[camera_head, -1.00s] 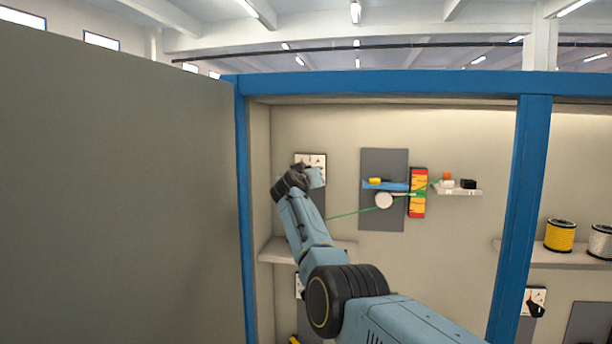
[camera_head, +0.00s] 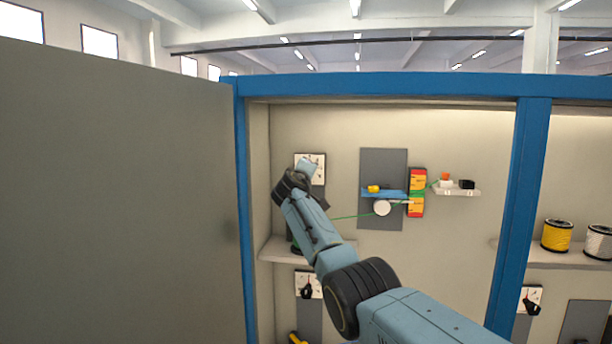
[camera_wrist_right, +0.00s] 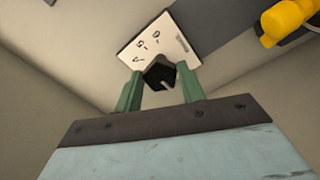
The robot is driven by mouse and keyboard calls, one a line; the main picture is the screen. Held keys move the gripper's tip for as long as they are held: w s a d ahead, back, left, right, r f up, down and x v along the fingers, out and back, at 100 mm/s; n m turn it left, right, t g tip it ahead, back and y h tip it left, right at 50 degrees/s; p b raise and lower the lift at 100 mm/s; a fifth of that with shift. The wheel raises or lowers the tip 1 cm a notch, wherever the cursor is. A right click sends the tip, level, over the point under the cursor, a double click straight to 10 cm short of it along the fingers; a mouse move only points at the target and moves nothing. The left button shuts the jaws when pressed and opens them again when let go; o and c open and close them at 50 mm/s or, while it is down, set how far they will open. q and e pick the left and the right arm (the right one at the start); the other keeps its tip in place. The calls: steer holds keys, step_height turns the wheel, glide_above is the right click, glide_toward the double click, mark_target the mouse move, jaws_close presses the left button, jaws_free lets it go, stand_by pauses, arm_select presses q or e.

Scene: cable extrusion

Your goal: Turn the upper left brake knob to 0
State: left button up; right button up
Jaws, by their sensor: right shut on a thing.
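The upper left brake knob is black with a pale pointer line and sits on a white dial plate; the knob (camera_wrist_right: 160,74) shows between the green fingers in the right wrist view. My right gripper (camera_wrist_right: 158,88) is shut on the knob, one finger on each side. The dial plate (camera_wrist_right: 148,46) carries dark markings, including a 0 and a 5. In the head view the plate (camera_head: 318,162) is partly covered by my right gripper (camera_head: 304,172), and the knob itself is hidden there. My left gripper is not in view.
A lower dial with a black knob (camera_head: 306,291) is below the shelf (camera_head: 277,250). A grey panel (camera_head: 384,215) with a white wheel and green cable is to the right. A yellow part (camera_wrist_right: 284,20) is near the plate. Blue frame posts (camera_head: 519,210) bound the bay.

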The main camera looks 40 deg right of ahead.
steer(key=n, duration=0.5)
steer(key=shift+r, duration=0.1)
stand_by(0.6)
steer(key=o, duration=0.9)
steer(key=shift+s+a, duration=0.1)
steer(key=shift+a, duration=0.05)
steer(key=shift+b+v, duration=2.15)
steer(key=shift+v, duration=4.4)
